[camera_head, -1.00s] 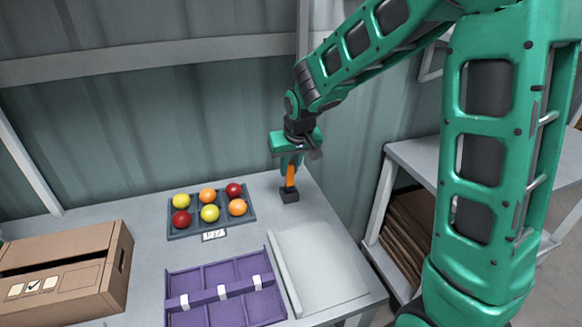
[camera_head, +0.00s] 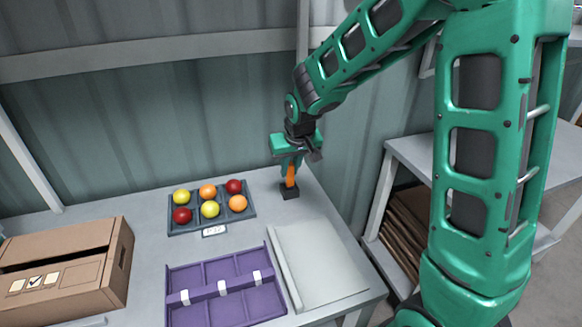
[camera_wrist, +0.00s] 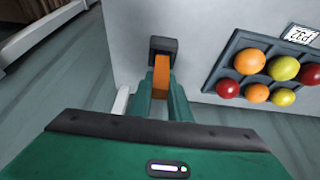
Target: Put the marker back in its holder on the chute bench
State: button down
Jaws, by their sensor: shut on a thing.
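The orange marker (camera_head: 291,177) is upright, with my gripper (camera_head: 291,165) shut on its upper part. Its lower end meets the small dark holder (camera_head: 290,191) near the back right of the bench (camera_head: 140,250). In the wrist view the marker (camera_wrist: 161,80) lies between my green fingers (camera_wrist: 162,92), and the holder (camera_wrist: 163,48) is right at its far end. I cannot tell how deep the marker sits in the holder.
A dark tray (camera_head: 213,224) of several red, orange and yellow tomatoes stands left of the holder, with a label in front. A purple divided crate (camera_head: 222,290), a pale sloping panel (camera_head: 315,265) and a cardboard box (camera_head: 118,265) are nearer. A wall stands behind.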

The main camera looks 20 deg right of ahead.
jog(key=shift+f, duration=0.7)
jog(key=c, duration=1.6)
grip_release()
jog(key=c, duration=0.3)
jog(key=shift+r, duration=3.45)
